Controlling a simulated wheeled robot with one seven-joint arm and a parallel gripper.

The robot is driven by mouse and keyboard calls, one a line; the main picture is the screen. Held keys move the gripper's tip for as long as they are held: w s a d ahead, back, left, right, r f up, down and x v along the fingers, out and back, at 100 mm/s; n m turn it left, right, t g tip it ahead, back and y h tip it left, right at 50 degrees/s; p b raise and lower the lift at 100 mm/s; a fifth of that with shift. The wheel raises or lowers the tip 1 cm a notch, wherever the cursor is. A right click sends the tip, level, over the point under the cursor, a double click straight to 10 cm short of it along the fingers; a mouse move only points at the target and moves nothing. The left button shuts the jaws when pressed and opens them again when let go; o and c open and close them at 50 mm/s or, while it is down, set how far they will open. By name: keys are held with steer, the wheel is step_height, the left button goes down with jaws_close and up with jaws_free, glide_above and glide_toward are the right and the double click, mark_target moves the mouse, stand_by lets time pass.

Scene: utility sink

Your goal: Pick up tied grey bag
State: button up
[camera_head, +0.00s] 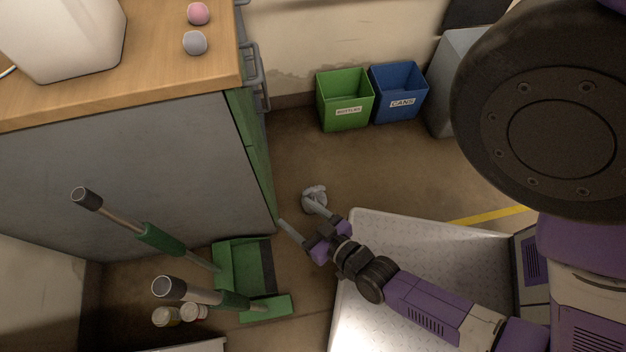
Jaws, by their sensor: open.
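A small grey bundle, which looks like the tied grey bag (315,190), is on the brown floor near the middle of the view. My gripper (294,211) is open, with its two grey fingers spread wide and pointing up and left. The right finger's tip overlaps the lower part of the bag in this view. I cannot tell whether it touches the bag or is above it. The left finger is apart from the bag, close to the cabinet's green side. Nothing shows between the fingers.
A cabinet with a wooden top (150,95) stands at left. Green (345,112) and blue (398,104) bins stand by the back wall. Floor between bins and bag is clear.

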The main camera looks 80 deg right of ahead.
steer(key=w+d+f+m+g+h+b, duration=0.15)
steer(key=d+f+b, duration=0.25)
steer(key=f, duration=0.5)
steer(key=w+d+f+m+g+h+b, duration=0.15)
steer(key=d+f+b, duration=0.25)
steer(key=f, duration=0.6)
steer(key=m+g+h+b, duration=0.2)
steer(key=m+g+b, duration=0.15)
steer(key=b, duration=0.35)
glide_toward(315, 192)
steer(key=shift+n, duration=0.25)
steer(key=x, duration=0.6)
steer(key=shift+w+d, duration=0.15)
steer(key=shift+w, duration=0.1)
steer(key=shift+d+f+g+b, duration=0.15)
steer(key=shift+d+g+b, duration=0.1)
steer(key=shift+d+b, duration=0.1)
steer(key=b+x, duration=0.3)
steer(key=x, duration=0.3)
steer(key=shift+w+f, duration=0.1)
steer(key=shift+f, duration=0.05)
steer(key=shift+w+d+b, duration=0.15)
steer(key=shift+d+b, duration=0.15)
steer(key=shift+d, duration=0.05)
jaws_close()
